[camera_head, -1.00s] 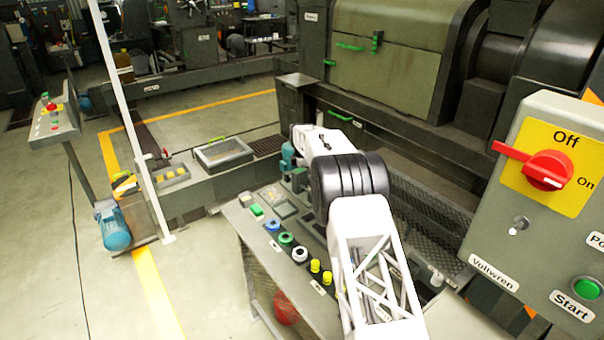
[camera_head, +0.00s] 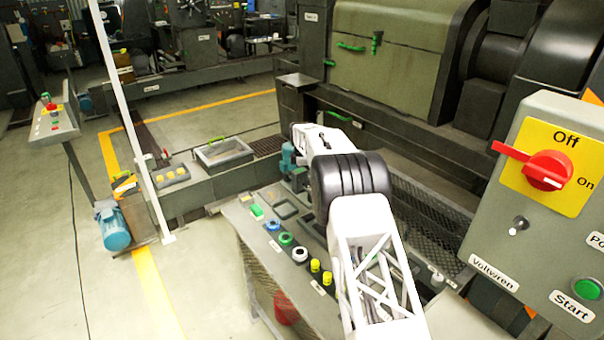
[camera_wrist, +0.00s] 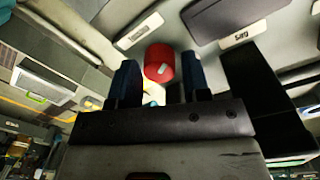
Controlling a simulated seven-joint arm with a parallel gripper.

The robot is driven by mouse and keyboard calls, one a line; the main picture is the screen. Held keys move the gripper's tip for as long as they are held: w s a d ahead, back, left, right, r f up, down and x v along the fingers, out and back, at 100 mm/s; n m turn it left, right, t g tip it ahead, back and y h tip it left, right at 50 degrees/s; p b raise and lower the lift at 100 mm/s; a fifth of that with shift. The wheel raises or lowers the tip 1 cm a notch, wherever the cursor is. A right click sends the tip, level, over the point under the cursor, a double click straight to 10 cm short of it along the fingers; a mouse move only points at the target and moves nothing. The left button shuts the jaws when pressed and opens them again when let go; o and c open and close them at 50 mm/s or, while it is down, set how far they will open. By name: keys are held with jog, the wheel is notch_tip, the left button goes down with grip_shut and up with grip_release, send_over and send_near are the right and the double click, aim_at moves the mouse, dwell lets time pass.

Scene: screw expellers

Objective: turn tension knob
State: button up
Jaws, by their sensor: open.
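A red round knob (camera_wrist: 159,63) with a pale mark on its face shows in the wrist view, on a light grey panel. My gripper (camera_wrist: 158,78) is open, with one dark blue finger on each side of the knob in the picture. I cannot tell whether the fingers touch it or how deep they reach around it. The label plate beside the knob (camera_wrist: 139,31) is too blurred to read, so I cannot confirm that this is the tension knob. In the head view my arm hides the gripper and this knob.
A control desk (camera_head: 238,215) with blue, green, white and yellow buttons lies left of my arm. A grey box (camera_head: 520,235) with a red Off/On switch (camera_head: 546,170) stands close at the right. A large machine (camera_head: 390,65) is behind. Open floor is at the left.

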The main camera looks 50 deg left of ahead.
jog(key=shift+d+r, duration=0.15)
jog(key=shift+r, duration=3.5)
